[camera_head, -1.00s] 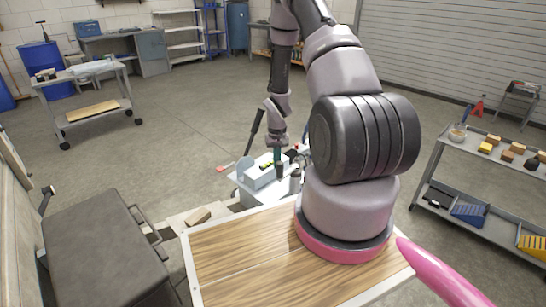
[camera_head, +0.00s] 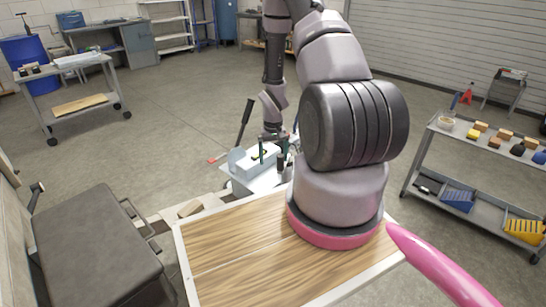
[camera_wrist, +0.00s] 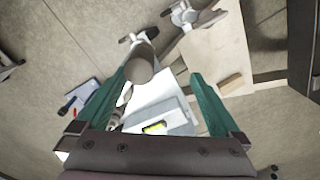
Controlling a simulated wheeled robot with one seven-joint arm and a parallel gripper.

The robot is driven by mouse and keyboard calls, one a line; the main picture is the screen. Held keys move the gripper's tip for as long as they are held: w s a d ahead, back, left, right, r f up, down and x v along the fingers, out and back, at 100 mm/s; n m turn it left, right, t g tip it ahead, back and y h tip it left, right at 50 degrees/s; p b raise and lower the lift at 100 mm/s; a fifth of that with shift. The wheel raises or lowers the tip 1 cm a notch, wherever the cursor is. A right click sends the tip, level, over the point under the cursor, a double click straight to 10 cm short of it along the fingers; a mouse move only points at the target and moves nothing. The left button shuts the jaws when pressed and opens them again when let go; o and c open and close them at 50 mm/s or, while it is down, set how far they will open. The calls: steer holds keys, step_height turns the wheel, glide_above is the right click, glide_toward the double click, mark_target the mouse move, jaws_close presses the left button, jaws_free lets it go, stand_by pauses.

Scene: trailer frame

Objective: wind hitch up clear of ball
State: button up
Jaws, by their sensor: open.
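My gripper (camera_head: 275,152) is over the pale trailer front (camera_head: 238,186) in the head view, its green fingers apart. In the wrist view my gripper (camera_wrist: 158,76) is open and empty. A grey round-ended post or knob (camera_wrist: 140,64) shows between the fingers, nearer the left one; I cannot tell its depth or whether they touch. Beyond it is a light grey box (camera_wrist: 172,112) with a yellow-green level vial (camera_wrist: 154,128); the box also shows in the head view (camera_head: 241,164). The hitch and ball cannot be made out clearly.
A black lever (camera_head: 245,122) rises left of my gripper. A wooden deck (camera_head: 235,245) lies in front, with a dark chest (camera_head: 90,245) on the left. A cart with blocks (camera_head: 478,150) stands right. Open concrete floor lies behind.

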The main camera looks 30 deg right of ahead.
step_height(320, 180, up, 8)
steer(key=shift+w, duration=0.15)
stand_by(0.6)
steer(key=shift+a, duration=0.1)
